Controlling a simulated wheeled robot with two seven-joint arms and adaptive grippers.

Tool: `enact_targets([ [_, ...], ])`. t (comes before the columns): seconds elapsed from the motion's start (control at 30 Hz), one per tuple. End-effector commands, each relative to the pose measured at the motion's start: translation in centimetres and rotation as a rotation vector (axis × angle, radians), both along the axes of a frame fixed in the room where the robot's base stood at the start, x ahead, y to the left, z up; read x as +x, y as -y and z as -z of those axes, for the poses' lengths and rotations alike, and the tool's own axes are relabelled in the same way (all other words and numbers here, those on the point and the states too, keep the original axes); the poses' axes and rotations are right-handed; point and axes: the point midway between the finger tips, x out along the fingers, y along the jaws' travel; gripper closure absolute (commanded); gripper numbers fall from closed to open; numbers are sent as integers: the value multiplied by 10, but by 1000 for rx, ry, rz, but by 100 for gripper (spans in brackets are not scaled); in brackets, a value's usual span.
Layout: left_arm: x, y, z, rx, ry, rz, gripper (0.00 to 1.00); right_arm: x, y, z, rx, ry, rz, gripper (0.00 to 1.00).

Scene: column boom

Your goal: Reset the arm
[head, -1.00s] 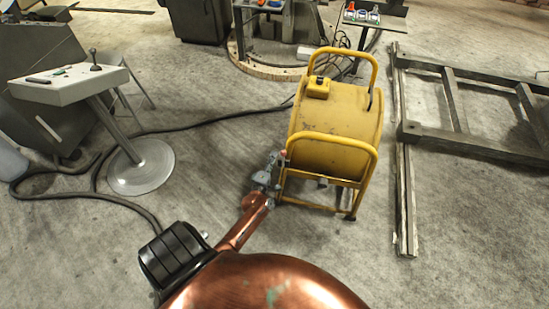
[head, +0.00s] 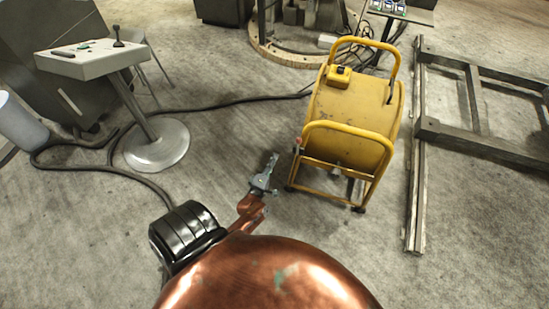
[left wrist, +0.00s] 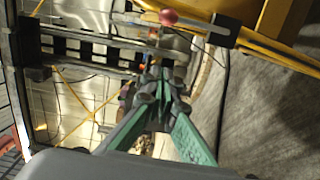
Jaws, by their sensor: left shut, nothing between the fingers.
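My left gripper (head: 271,165) shows in the middle of the head view, at the end of my copper-coloured arm. It is shut and empty, held over the grey floor just left of the yellow cable reel (head: 345,115). In the left wrist view its fingers (left wrist: 158,82) come together with nothing between them. A red knob (left wrist: 168,17) and yellow tubing (left wrist: 270,48) show beyond them. My right gripper is not in either view.
A control stand (head: 85,60) with a joystick and a round base stands at the left. A black cable (head: 215,104) runs over the floor. A dark metal frame (head: 475,148) lies at the right, and a small table (head: 412,13) is at the back. Open floor lies around my arm.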

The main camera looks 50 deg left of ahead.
Motion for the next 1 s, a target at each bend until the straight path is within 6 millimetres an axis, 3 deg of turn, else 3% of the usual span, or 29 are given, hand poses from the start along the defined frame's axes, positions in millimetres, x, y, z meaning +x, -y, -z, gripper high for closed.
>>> enact_targets([
  [0.37,0,1,1,1,-4,2,100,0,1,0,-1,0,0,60],
  [0.47,-2,7,16,25,-49,20,100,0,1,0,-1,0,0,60],
  [0.57,-12,22,55,91,-170,71,100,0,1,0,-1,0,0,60],
  [0.77,-65,73,174,318,-543,282,100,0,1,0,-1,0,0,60],
  [0.87,-106,98,230,436,-723,416,100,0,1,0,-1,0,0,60],
  [1.0,-176,129,299,598,-951,631,100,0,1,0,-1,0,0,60],
])
